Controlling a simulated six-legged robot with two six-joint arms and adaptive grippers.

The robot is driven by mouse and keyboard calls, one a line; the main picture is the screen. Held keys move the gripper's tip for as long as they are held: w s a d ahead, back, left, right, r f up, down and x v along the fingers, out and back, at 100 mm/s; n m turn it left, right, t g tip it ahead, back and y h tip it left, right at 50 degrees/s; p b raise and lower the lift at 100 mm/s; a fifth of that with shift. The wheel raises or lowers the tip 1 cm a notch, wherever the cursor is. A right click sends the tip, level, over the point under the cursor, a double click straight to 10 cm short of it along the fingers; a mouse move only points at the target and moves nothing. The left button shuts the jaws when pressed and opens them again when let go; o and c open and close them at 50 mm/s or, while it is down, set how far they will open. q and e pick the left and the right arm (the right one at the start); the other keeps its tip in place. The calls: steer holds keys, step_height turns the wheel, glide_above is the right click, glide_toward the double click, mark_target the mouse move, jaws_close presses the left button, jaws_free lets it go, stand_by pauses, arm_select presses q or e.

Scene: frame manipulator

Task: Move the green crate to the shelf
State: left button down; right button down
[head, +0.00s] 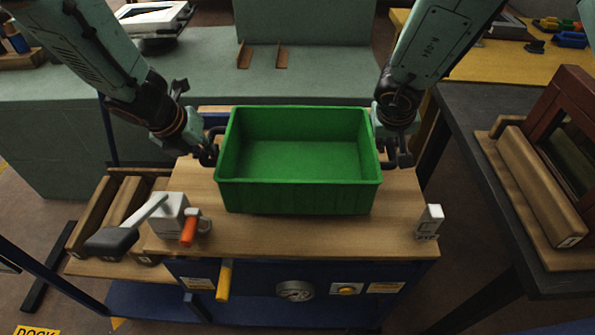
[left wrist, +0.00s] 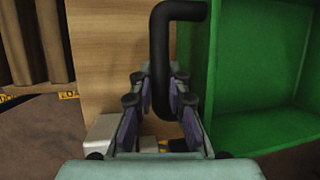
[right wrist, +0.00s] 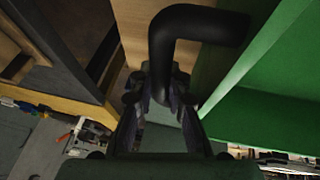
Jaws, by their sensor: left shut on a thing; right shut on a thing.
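The green crate (head: 298,195) is empty and sits level on or just above the wooden top of a blue cart, in the middle of the head view; I cannot tell if it touches. It has a black bar handle at each side. My left gripper (head: 210,155) is shut on the left handle, which shows in the left wrist view (left wrist: 162,50). My right gripper (head: 396,155) is shut on the right handle, which shows in the right wrist view (right wrist: 165,45). The crate's green wall also shows in both wrist views. No shelf is clearly identifiable.
A green-grey bench (head: 330,80) stands behind. A dark table (head: 480,130) with a framed window stands at right.

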mark_target(208, 136)
arm_select(q)
steer(key=shift+w+d+r, duration=0.15)
steer(key=shift+w, duration=0.4)
arm_select(e)
steer(key=shift+w+r, duration=0.1)
steer(key=shift+w, duration=0.45)
arm_select(q)
steer(key=shift+w+r, duration=0.1)
steer(key=shift+w, duration=0.6)
arm_select(e)
steer(key=shift+w+a+r, duration=0.1)
steer(key=shift+w+r, duration=0.05)
steer(key=shift+w, duration=0.55)
arm_select(q)
steer(key=shift+w+r+p, duration=0.1)
steer(key=shift+w+p, duration=0.25)
steer(key=shift+w, duration=0.3)
arm_select(e)
steer(key=shift+w+r, duration=0.1)
steer(key=shift+w, duration=0.55)
